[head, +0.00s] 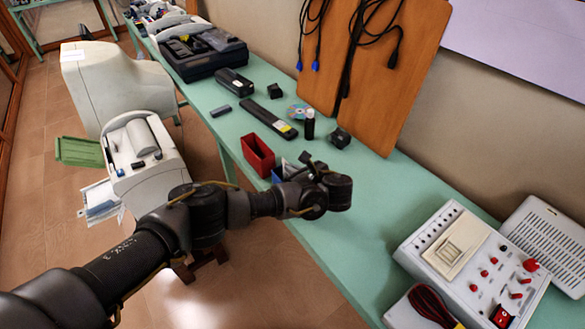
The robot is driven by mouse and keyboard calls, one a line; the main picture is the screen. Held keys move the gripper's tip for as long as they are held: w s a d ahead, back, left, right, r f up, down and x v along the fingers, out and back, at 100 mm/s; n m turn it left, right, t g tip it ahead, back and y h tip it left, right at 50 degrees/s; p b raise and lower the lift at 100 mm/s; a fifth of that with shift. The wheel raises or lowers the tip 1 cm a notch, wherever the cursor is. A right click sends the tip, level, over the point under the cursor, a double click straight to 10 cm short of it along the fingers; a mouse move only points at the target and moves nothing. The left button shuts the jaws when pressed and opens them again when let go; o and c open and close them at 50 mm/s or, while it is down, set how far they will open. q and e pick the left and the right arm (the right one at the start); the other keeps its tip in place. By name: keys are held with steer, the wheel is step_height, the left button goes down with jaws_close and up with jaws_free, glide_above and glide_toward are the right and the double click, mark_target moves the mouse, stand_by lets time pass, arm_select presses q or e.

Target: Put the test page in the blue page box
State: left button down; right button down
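A small blue box (276,176) stands on the green table, mostly hidden behind my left wrist. I take it to be the page box. My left arm reaches in from the lower left, and my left gripper (302,165) is at or just above this box. Its fingers are dark and small here, so I cannot tell whether they are open or shut, or whether they hold anything. A pale sheet with blue print (100,203) shows at the front of the printer (145,160) on the left; it may be the test page. My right gripper is not in view.
A red box (257,154) stands beside the blue one. Behind are a black bottle (309,124), a disc (298,111), a long black bar (268,118) and small black blocks. A white control panel (470,265) fills the right. Bare green table (375,210) lies between.

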arm_select(q)
steer(key=shift+f, duration=0.1)
steer(key=c, duration=1.7)
jaws_free()
steer(key=shift+s+d, duration=0.1)
steer(key=p+v, duration=0.4)
steer(key=v, duration=0.8)
